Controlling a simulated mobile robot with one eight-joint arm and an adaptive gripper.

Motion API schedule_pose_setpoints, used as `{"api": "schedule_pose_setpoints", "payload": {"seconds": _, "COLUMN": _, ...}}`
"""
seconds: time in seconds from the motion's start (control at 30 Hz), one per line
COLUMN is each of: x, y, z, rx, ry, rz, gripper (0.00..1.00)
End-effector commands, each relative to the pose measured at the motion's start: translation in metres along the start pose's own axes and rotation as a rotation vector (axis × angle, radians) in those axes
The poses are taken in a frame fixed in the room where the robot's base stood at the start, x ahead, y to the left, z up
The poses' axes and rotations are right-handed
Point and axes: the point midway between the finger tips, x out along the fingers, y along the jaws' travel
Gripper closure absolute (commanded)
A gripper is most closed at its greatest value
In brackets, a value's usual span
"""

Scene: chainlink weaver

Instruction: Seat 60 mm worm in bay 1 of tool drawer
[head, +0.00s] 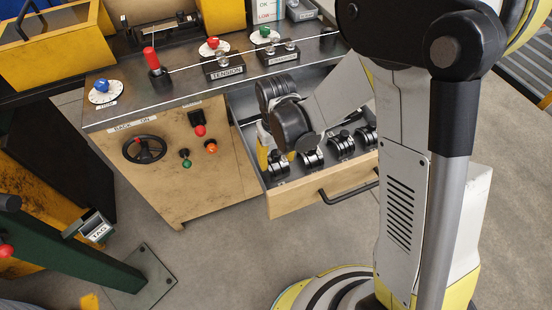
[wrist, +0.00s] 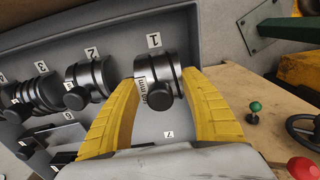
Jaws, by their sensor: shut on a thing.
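In the wrist view a dark metal worm (wrist: 150,70) with ribbed bands, a scale strip and a black knob sits between the yellow fingers of my gripper (wrist: 160,88). The fingers are shut on its two sides. It is in front of the label 1 (wrist: 153,40) of the grey tool drawer (wrist: 205,45). In the head view the drawer (head: 290,199) is pulled open, and my wrist hides most of my gripper and the held worm.
Several similar worms stand in the drawer, one by label 2 (wrist: 92,78). A wooden panel with a black handwheel (head: 144,149) and coloured knobs is left of the drawer. The bench top (head: 185,85) overhangs the drawer's back.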

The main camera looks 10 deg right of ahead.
Motion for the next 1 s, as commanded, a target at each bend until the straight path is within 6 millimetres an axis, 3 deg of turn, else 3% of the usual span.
{"api": "schedule_pose_setpoints", "payload": {"seconds": 1.0, "x": 0.0098, "y": 0.0000, "z": 0.0000, "rx": 0.000, "ry": 0.000, "rz": 0.000, "gripper": 0.89}}
